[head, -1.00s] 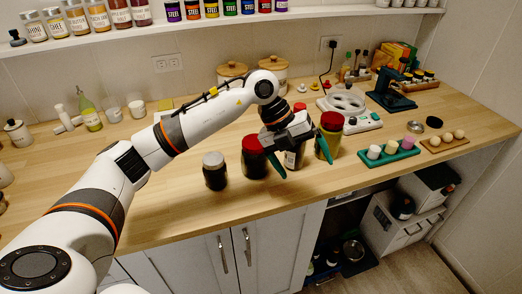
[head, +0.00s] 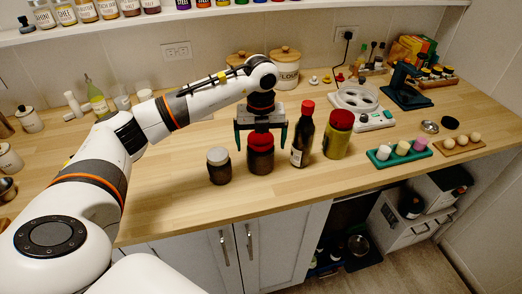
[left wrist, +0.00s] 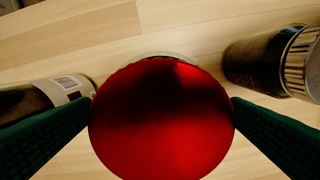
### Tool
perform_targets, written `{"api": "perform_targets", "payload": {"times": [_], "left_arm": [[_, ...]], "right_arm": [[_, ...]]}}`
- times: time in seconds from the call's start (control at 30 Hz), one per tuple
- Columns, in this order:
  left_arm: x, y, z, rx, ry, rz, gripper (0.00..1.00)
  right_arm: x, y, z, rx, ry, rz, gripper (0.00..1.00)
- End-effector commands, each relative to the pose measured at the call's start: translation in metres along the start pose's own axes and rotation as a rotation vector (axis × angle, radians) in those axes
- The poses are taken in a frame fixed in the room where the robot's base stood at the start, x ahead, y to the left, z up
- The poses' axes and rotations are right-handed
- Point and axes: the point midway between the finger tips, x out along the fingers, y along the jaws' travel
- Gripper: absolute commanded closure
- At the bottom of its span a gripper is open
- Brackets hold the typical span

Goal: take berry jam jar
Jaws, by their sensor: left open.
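A dark jar with a red lid (head: 260,158), which looks like the berry jam jar, stands upright on the wooden counter. My left gripper (head: 260,142) is open directly above it, pointing down, with its fingers to either side of the lid. In the left wrist view the red lid (left wrist: 162,120) fills the middle between the two green fingers. I cannot tell whether the fingers touch it. The jar's label is not readable. My right gripper is not in view.
A dark jar with a pale lid (head: 219,167) stands close on the left. A dark bottle with a red cap (head: 302,138) and a yellowish jar with a red lid (head: 338,135) stand on the right. The counter's front strip (head: 190,205) is clear.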

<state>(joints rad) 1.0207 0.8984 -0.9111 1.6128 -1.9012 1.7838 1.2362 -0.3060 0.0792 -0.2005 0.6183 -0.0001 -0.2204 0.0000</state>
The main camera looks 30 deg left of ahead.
Motion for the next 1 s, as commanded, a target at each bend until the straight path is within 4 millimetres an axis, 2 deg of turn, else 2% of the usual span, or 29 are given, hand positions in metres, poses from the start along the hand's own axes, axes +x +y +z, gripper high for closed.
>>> {"api": "perform_targets", "payload": {"times": [0.1, 0.23, 0.53, 0.9, 0.97, 1.0], "left_arm": [[0.017, -0.001, 0.003, 0.001, -0.004, -0.005, 0.03], [0.034, 0.0, 0.002, 0.001, -0.001, -0.002, 0.03], [0.04, 0.0, 0.002, 0.002, -0.001, -0.001, 0.04], [0.039, 0.0, 0.002, 0.002, 0.0, 0.0, 0.65], [0.039, 0.0, 0.002, 0.002, 0.0, 0.0, 0.74], [0.037, 0.0, 0.002, 0.001, 0.002, 0.002, 0.74]], "right_arm": [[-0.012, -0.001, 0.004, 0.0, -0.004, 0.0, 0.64], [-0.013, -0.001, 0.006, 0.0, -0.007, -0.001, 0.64], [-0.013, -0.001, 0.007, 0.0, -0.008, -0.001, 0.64], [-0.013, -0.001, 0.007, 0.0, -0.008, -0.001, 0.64], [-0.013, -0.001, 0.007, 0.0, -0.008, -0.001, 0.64], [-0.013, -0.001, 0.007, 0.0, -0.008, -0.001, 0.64]]}}
